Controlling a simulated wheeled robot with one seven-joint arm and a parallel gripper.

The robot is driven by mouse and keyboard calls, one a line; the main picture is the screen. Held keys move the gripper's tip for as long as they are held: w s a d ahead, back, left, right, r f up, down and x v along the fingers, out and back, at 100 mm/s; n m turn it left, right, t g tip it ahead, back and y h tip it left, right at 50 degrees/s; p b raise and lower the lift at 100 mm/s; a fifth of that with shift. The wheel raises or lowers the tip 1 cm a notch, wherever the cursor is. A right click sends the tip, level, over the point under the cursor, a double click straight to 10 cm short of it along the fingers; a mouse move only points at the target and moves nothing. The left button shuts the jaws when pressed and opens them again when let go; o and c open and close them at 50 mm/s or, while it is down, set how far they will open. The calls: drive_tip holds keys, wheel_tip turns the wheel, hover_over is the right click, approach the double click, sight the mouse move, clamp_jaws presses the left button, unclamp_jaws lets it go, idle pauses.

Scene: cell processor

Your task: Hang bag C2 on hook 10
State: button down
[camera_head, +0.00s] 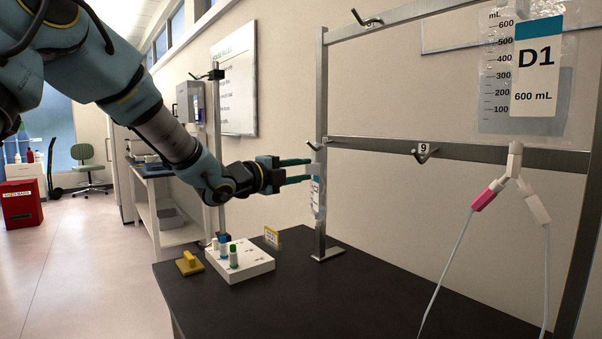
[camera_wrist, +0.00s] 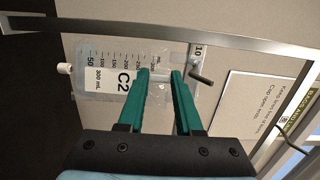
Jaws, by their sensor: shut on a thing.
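Bag C2 (camera_wrist: 106,72) is a clear bag with a white label reading C2 and 300 mL. It lies sideways in the wrist view. In the head view it hangs upright, edge-on (camera_head: 317,198), close to the rack's left post. My gripper (camera_head: 311,170) has its teal fingers shut on the bag's top end; they also show in the wrist view (camera_wrist: 159,72). Hook 10 (camera_wrist: 202,76) is a dark peg beside the right fingertip, with its white number tag (camera_wrist: 198,51) nearby. I cannot tell whether the bag's hole is around the hook. Hook 10 is not clear in the head view.
The metal rack (camera_head: 321,80) stands on a black table (camera_head: 290,305). Hook 9 (camera_head: 424,154) is empty. Bag D1 (camera_head: 527,80) hangs at the right with tubing. A white tube block (camera_head: 240,262) and a yellow piece (camera_head: 189,263) lie below my arm.

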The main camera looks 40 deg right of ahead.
drive_tip(key=shift+f, duration=0.15)
unclamp_jaws()
idle(0.7)
drive_tip(key=shift+s+a+b, duration=0.15)
drive_tip(key=shift+a+b, duration=0.8)
drive_tip(key=shift+a, duration=2.55)
